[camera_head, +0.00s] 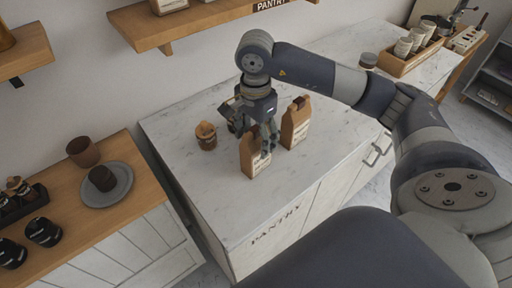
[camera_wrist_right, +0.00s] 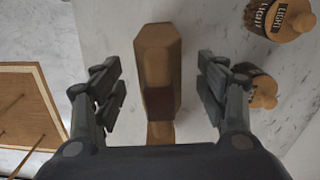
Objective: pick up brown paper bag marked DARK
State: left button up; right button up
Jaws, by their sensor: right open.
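A brown paper bag (camera_head: 254,158) with a pale label stands upright on the marble top of the pantry cabinet. Its label is too small to read. A second brown bag (camera_head: 297,124) with a pale label stands just to its right. My right gripper (camera_head: 265,142) is down at the first bag, fingers pointing downward. In the right wrist view, a brown bag (camera_wrist_right: 158,65) is seen from above between the open fingers (camera_wrist_right: 160,95), with a gap on both sides. No marking on it shows there. My left gripper is not in view.
A jar (camera_head: 206,136) with a wooden lid stands left of the bags. Two containers marked LIGHT (camera_wrist_right: 290,20) show in the right wrist view, one close to a finger. A wooden shelf (camera_head: 185,22) is on the wall behind. The marble front (camera_head: 225,200) is clear.

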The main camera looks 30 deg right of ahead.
notch_tip(320, 180, down, 2)
jog(key=shift+s+d+f+p, duration=0.1)
jog(key=shift+d+p, duration=0.05)
jog(key=shift+p, duration=0.15)
jog(key=shift+f, duration=0.35)
jog(key=shift+c, duration=0.3)
jog(key=c, duration=1.3)
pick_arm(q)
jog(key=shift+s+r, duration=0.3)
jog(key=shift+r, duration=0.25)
pick_arm(e)
jog(key=shift+r, duration=0.1)
